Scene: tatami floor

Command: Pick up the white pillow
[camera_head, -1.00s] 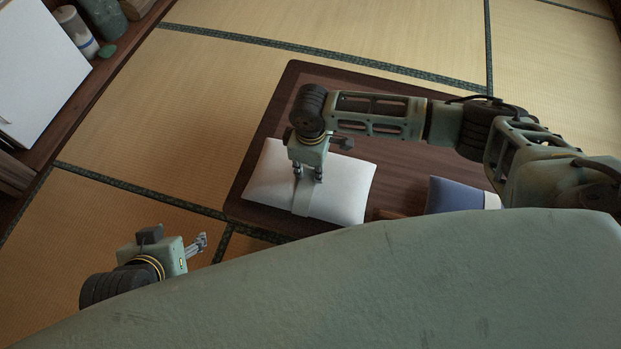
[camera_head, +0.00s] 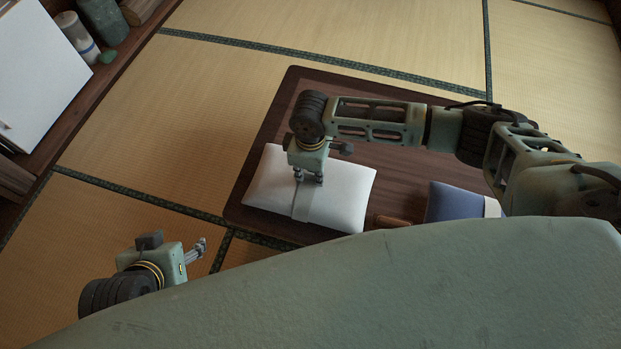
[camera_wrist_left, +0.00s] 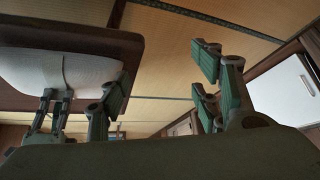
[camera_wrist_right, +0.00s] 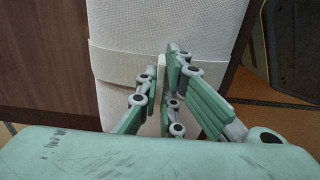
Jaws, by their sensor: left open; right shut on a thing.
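The white pillow (camera_head: 340,192) lies at the left end of a low dark wooden table. A pale band (camera_head: 303,199) runs around its middle. My right gripper (camera_head: 309,179) points down on the pillow from above. In the right wrist view its fingers (camera_wrist_right: 167,85) are close together on the band (camera_wrist_right: 125,65) with a narrow pale strip between them. I cannot tell whether the pillow is clear of the table. My left gripper (camera_head: 199,247) is open and empty, left of the table. The pillow (camera_wrist_left: 90,72) and right gripper also show in the left wrist view.
The table (camera_head: 400,165) also bears a blue and white cushion (camera_head: 452,203) and a small brown wooden object (camera_head: 392,220), right of the pillow. A wooden shelf with a white board (camera_head: 38,75) and jars stands at the far left. The tatami floor (camera_head: 205,110) between is clear.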

